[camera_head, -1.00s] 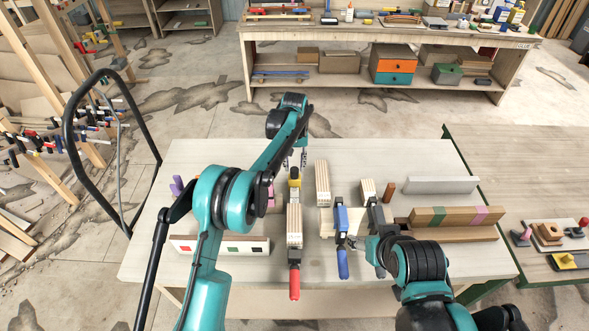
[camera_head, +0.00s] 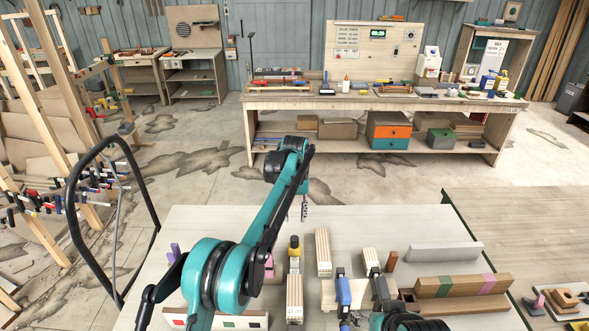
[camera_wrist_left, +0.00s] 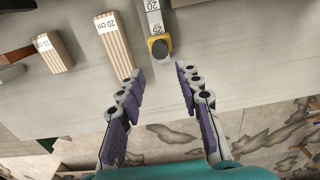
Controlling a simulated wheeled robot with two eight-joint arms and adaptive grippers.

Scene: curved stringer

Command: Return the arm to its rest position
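My left arm reaches up over the table (camera_head: 215,222). Its gripper (camera_head: 304,208) points down above the table's back edge and is partly hidden behind the arm. In the left wrist view my left gripper (camera_wrist_left: 160,105) is open, with nothing between its fingers.
Striped blocks (camera_head: 323,252) marked with lengths stand on the table. A brown beam (camera_head: 455,285) and a grey bar (camera_head: 444,252) lie at right. A black hoop frame (camera_head: 72,220) stands left. A workbench (camera_head: 390,102) is at the back, with free floor before it.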

